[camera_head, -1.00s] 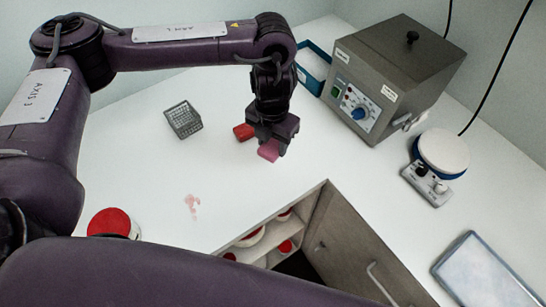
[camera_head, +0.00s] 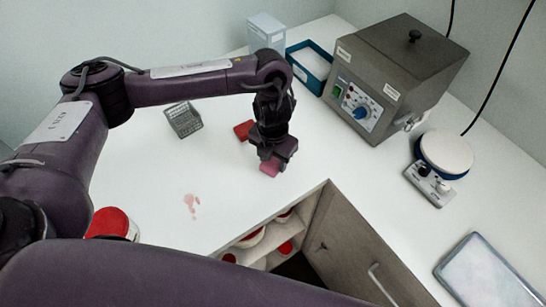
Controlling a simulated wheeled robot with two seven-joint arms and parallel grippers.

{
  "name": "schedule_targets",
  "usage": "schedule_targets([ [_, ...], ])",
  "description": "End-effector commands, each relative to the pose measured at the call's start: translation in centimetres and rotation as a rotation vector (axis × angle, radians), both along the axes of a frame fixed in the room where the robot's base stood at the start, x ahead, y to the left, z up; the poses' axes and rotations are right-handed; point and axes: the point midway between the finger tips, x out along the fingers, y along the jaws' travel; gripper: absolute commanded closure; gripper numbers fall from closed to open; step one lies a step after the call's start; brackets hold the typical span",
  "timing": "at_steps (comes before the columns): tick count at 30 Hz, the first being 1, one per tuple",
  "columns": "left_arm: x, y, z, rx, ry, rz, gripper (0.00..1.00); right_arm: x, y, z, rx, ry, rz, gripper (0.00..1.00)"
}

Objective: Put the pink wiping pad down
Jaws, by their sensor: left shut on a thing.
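The pink wiping pad (camera_head: 270,168) is at the jaws of my left gripper (camera_head: 273,158), which points down at the white worktop and is shut on it. The pad is at or just above the worktop; I cannot tell whether it touches. The gripper hides part of the pad. A red block-like pad (camera_head: 243,130) lies on the worktop just behind and left of the gripper. My right gripper does not show.
A grey wire basket (camera_head: 184,120), a blue tray (camera_head: 309,66), a grey heating box (camera_head: 395,75) and a round-topped device (camera_head: 445,155) stand around. A pink smear (camera_head: 191,205) marks the worktop (camera_head: 140,165). In front is an open cabinet (camera_head: 345,245) holding red-lidded jars.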

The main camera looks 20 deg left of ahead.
Motion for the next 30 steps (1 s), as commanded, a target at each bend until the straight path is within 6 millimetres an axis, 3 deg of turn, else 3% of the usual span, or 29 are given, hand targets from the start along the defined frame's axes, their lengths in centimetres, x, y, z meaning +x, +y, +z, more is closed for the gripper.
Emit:
schedule_targets([
  [1, 0.0, 0.0, -0.1, 0.0, 0.0, 0.0, 0.53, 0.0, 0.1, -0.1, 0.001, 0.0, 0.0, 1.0],
  [6, 0.0, 0.0, -0.1, 0.0, 0.0, 0.0, 0.34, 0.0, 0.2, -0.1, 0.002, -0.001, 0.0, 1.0],
  [17, 0.0, 0.0, 0.6, 0.0, -0.001, 0.0, 0.34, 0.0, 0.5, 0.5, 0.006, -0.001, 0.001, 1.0],
  [30, 0.2, 0.1, 8.1, 0.002, -0.007, -0.001, 0.34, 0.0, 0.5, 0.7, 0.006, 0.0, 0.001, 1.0],
])
